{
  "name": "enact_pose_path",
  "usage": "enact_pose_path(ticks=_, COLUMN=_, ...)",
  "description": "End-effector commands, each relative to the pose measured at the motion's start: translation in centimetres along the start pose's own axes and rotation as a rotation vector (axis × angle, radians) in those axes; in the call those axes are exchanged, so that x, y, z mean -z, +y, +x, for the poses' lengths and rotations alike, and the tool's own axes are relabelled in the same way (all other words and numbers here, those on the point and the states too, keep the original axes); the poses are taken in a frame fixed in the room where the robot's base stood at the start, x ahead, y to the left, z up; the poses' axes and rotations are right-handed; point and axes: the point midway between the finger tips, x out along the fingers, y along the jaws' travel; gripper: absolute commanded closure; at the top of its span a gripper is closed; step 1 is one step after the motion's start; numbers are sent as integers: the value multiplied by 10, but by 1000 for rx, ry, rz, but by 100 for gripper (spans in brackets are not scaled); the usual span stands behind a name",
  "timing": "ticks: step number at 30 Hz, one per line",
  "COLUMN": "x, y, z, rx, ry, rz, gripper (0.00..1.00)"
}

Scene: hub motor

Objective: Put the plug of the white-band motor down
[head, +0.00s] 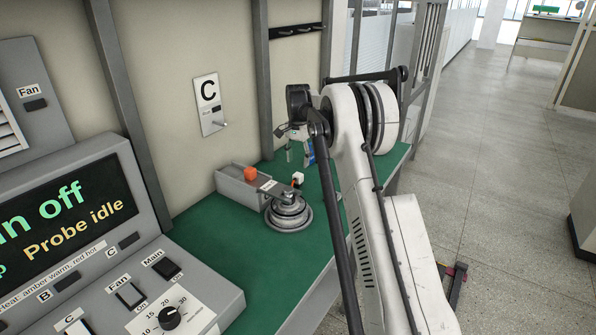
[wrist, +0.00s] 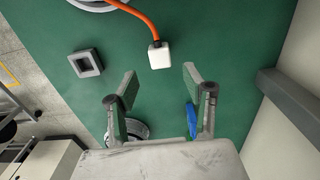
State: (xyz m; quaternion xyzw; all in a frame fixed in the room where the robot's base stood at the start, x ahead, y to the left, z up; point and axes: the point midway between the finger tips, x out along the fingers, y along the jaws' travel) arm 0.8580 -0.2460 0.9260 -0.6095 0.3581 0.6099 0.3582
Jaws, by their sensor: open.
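The white plug (wrist: 159,56), on an orange cable (wrist: 147,22), appears over the green mat in the wrist view, just beyond my fingertips. Whether it touches the mat I cannot tell. My gripper (wrist: 160,72) is open, with a gap between its fingers and nothing held. In the head view my gripper (head: 298,152) hangs over the far part of the green bench. A small white block (head: 298,178), perhaps this plug, shows behind the round silver motor (head: 289,213). A round rim (wrist: 95,4) is cut off at the wrist view's top. No white band is discernible.
A grey square socket-like block (wrist: 86,63) lies left of the plug. A blue object (wrist: 191,118) and a round metal part (wrist: 136,128) are partly hidden by my fingers. The control console (head: 130,250) is at left.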

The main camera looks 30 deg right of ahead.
Motion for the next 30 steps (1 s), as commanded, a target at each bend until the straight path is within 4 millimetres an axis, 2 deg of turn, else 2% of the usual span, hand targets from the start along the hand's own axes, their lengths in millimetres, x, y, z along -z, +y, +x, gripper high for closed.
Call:
enact_pose_path(ticks=3, x=0, y=0, z=-20, rx=0, ry=0, rz=0, gripper=54)
enact_pose_path(ticks=10, x=-1, y=0, z=-39, rx=1, ry=1, rz=-2, gripper=54)
enact_pose_path(ticks=14, x=-10, y=1, z=-55, rx=10, ry=10, rz=-24, gripper=54)
enact_pose_path(ticks=17, x=-28, y=4, z=-77, rx=26, ry=27, rz=-66, gripper=54)
enact_pose_path(ticks=23, x=-74, y=17, z=-127, rx=69, ry=76, rz=-176, gripper=54)
enact_pose_path(ticks=30, x=-136, y=45, z=-176, rx=117, ry=137, rz=-308, gripper=54)
